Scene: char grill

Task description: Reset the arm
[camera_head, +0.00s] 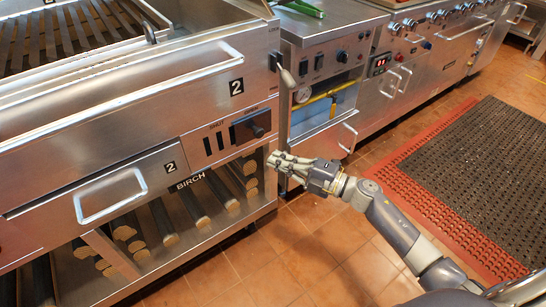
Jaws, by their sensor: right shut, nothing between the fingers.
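My right gripper (273,160) is shut and empty. My right arm (395,225) comes in from the lower right, and the gripper points left. My left gripper is not in view.
The grill has a drawer with a handle (110,195) and a lower shelf of birch logs (163,220). Green tongs (300,8) lie on the adjoining counter. A red-edged black mat (480,160) covers the floor at right. Tiled floor (300,265) in front is clear.

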